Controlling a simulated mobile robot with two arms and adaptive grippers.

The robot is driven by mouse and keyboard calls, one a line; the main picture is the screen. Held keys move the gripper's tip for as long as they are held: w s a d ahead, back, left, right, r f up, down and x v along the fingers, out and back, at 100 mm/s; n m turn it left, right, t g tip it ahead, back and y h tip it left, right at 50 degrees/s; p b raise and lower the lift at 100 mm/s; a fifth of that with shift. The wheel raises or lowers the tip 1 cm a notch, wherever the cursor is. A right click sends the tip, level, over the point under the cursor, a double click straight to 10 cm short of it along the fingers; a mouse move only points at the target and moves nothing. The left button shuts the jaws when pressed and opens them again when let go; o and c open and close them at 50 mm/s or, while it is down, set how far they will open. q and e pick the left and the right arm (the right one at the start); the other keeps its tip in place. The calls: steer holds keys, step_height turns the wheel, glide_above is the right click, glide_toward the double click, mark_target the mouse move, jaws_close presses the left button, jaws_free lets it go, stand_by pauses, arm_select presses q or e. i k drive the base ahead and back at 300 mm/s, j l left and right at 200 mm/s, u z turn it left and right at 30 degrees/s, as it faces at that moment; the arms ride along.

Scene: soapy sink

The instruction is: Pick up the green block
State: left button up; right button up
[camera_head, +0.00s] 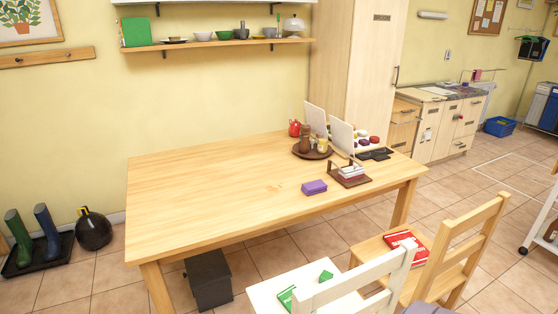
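A small green piece with a pointed top (326,276), which looks like the green block, lies on the seat of the white chair (262,291) at the bottom of the head view. A green book or packet (287,297) lies beside it, partly hidden by the chair's backrest. A larger green box-like thing (135,32) stands at the left end of the wall shelf. Neither of my grippers is in view.
The wooden table (200,185) is mostly clear. A purple block (314,187), a napkin holder (349,176) and a round tray with bottles (301,152) stand toward its right. A wooden chair (372,250) holds a red book (405,243). A dark bin (208,280) stands below the table.

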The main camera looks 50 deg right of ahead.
mark_target(326, 276)
steer(key=l+z, duration=0.15)
steer(key=z, duration=1.35)
steer(key=i+l+z, duration=0.25)
steer(key=k+l, duration=0.05)
steer(key=l, duration=0.05)
